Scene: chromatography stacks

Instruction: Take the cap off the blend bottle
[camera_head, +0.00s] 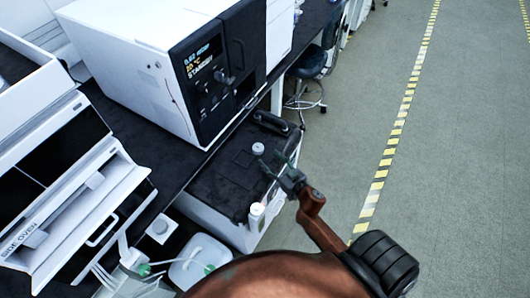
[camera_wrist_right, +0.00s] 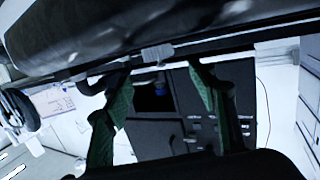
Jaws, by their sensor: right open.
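A small white round piece (camera_head: 258,148), a cap or a short capped bottle, is on the black worktop (camera_head: 215,185). A white bottle (camera_head: 256,214) with a light top stands at the worktop's front edge. I cannot tell which one is the blend bottle. My right gripper (camera_head: 272,166) is open and empty, just to the right of the round piece and apart from it. In the right wrist view its green fingers (camera_wrist_right: 162,105) are spread, with nothing held between them. My left gripper is not in view.
A white instrument (camera_head: 135,55) with a dark front panel stands behind the worktop. A black holder (camera_head: 271,122) lies at the worktop's far end. A side oven (camera_head: 75,190) and a white container (camera_head: 198,262) are at left. The floor at right is clear.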

